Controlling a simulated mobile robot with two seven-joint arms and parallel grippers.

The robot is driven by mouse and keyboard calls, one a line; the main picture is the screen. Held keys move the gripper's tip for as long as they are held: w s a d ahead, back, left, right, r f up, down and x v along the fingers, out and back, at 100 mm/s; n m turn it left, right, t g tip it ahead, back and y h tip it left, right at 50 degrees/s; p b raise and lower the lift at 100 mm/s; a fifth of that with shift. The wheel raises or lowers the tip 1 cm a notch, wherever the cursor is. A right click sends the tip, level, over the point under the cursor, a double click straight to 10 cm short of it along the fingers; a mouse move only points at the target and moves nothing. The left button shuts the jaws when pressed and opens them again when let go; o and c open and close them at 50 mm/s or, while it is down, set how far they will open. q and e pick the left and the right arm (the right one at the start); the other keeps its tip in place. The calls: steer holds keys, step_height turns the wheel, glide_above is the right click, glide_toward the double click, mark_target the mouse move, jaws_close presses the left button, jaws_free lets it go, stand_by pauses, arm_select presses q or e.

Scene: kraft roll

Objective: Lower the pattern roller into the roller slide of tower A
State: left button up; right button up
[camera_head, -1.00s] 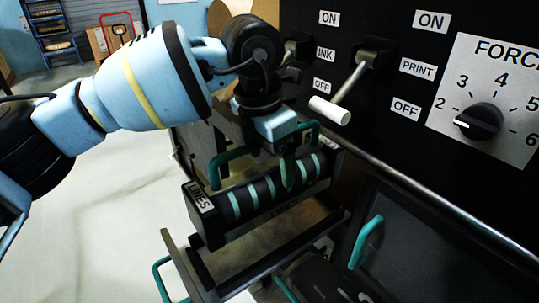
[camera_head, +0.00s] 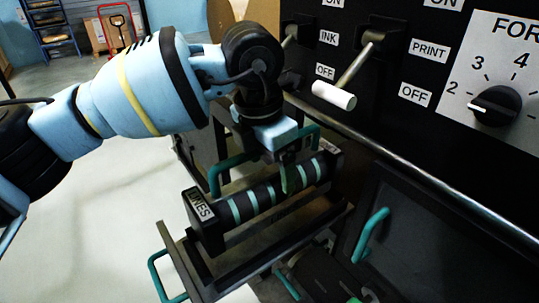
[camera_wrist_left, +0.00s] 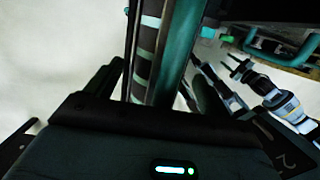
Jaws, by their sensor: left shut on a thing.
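The pattern roller (camera_head: 240,207) is a black cylinder with teal stripes in a black frame. Its end plate is labelled LINES, and a teal handle arches over it. My left gripper (camera_head: 285,170) is shut on the handle from above. The roller sits just above a dark open slide frame (camera_head: 242,267) with a teal handle at its left end. I cannot tell whether the two touch. In the left wrist view, the striped roller (camera_wrist_left: 146,50) runs beside the teal handle bar (camera_wrist_left: 176,50).
The black machine panel at right carries a PRINT lever (camera_head: 335,95), an INK lever and a FORCE knob (camera_head: 494,105). A metal rail (camera_head: 400,173) runs along the panel below. A door with a teal handle (camera_head: 371,232) stands right of the slide. Pale floor is open at left.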

arm_select(q)
steer(key=shift+f+b, duration=0.4)
steer(key=shift+f, duration=1.15)
steer(key=shift+f+b, duration=0.3)
steer(key=shift+f, duration=0.9)
arm_select(e)
steer(key=shift+s+a+f, duration=0.15)
steer(key=shift+s+f, duration=0.3)
steer(key=shift+f, duration=0.4)
arm_select(q)
steer(key=o, duration=1.9)
steer(key=shift+f, duration=0.1)
steer(key=shift+o, duration=0.3)
steer(key=shift+f, duration=0.2)
steer(key=shift+r+p, duration=0.9)
steer(key=shift+r, duration=0.95)
arm_select(e)
steer(key=w+r, duration=0.2)
steer(key=shift+r, duration=0.35)
arm_select(q)
steer(key=shift+s+a, duration=0.1)
